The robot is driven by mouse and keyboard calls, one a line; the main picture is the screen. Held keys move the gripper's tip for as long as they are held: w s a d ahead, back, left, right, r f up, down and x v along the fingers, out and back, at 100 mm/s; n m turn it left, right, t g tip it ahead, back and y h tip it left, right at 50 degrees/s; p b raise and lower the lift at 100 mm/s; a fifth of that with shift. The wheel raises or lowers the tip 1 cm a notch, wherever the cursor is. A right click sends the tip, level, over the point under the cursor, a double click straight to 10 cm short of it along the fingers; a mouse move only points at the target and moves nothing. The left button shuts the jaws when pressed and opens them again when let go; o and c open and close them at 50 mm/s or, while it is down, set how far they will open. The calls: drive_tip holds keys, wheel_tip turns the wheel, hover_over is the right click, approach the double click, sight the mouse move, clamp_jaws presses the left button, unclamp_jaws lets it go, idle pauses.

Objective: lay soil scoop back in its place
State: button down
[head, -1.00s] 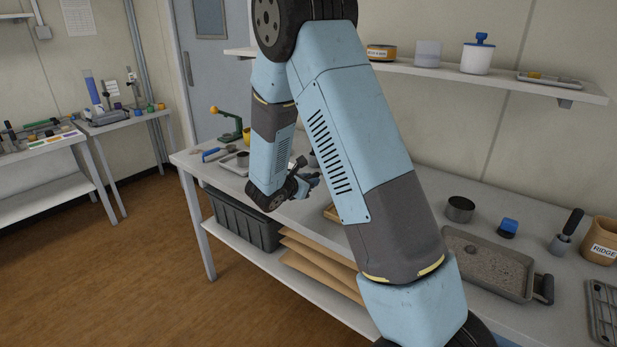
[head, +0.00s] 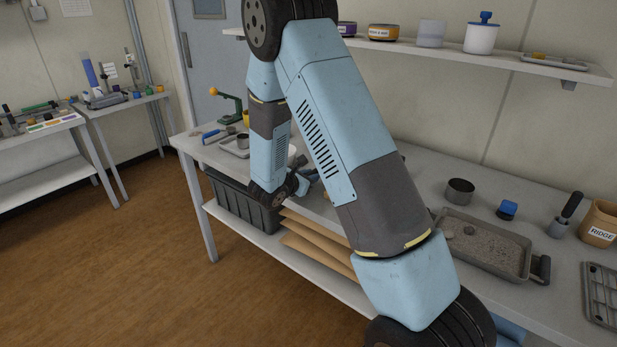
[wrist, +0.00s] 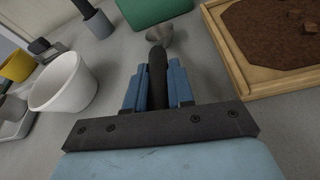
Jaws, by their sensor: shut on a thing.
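The soil scoop (wrist: 160,36) has a black handle (wrist: 157,78) and a small metallic bowl. My gripper (wrist: 157,88) is shut on the handle, with a blue finger on each side, in the wrist view. The bowl points away, toward a green object. I cannot tell whether the scoop touches the bench. In the head view my gripper is beyond my forearm over the bench, mostly hidden, and the scoop's place cannot be made out.
In the wrist view a wooden tray (wrist: 246,84) of brown soil lies right, a white cup (wrist: 66,86) left, and a green object (wrist: 150,10) ahead. In the head view a grey soil tray (head: 519,277), a metal can (head: 460,191) and a RIDGE jar (head: 600,222) stand right.

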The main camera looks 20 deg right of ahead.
drive_tip(key=shift+f, duration=0.2)
drive_tip(key=c, duration=0.9)
unclamp_jaws()
drive_tip(key=shift+s+a+r, duration=0.1)
drive_tip(key=shift+s+a, duration=0.2)
drive_tip(key=shift+a, duration=0.1)
drive_tip(key=v, duration=1.3)
drive_tip(key=s+d+r+m+g+y, duration=0.2)
drive_tip(key=s+d+r+m+g, duration=0.5)
drive_tip(key=s+d+r+m, duration=0.65)
drive_tip(key=s+a+r+m+t+y, duration=0.3)
drive_tip(key=s+r+m+y, duration=0.6)
drive_tip(key=s, duration=0.6)
wheel_tip(320, 180, up, 2)
drive_tip(key=shift+a+m, duration=0.25)
drive_tip(key=shift+m, duration=0.3)
